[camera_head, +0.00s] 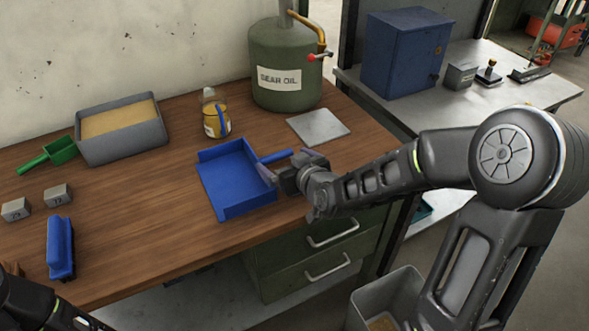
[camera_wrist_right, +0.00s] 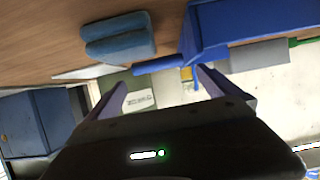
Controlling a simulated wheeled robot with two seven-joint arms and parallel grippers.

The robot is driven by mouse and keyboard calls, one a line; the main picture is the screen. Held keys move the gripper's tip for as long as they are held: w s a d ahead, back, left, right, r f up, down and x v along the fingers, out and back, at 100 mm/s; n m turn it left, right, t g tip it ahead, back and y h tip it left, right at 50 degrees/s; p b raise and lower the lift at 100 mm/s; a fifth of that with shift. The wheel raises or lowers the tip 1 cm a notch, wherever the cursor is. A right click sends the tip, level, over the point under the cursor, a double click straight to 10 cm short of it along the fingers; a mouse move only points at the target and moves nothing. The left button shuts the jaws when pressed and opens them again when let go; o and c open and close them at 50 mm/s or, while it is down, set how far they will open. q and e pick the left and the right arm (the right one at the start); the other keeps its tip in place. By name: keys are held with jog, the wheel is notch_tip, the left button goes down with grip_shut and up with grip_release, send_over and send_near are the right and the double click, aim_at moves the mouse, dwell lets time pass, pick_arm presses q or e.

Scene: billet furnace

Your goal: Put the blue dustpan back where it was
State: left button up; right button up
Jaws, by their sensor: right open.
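The blue dustpan (camera_head: 240,188) lies on the wooden bench, its handle (camera_head: 275,156) pointing right. In the right wrist view the dustpan (camera_wrist_right: 225,25) shows at the top right, its handle (camera_wrist_right: 155,67) just beyond my fingertips. My right gripper (camera_head: 288,170) is close beside the handle, at the dustpan's right edge; in the wrist view its two fingers (camera_wrist_right: 160,83) are spread with nothing between them. I cannot tell whether a finger touches the pan. Only part of my left arm shows at the lower left; its gripper is outside the frame.
A grey-blue two-lobed thing (camera_wrist_right: 118,35) lies near the dustpan. Bare bench lies left of it.

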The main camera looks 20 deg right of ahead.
jog(key=v, duration=0.5)
jog(key=shift+s+r, duration=0.2)
jog(key=shift+s, duration=0.2)
dwell(0.4)
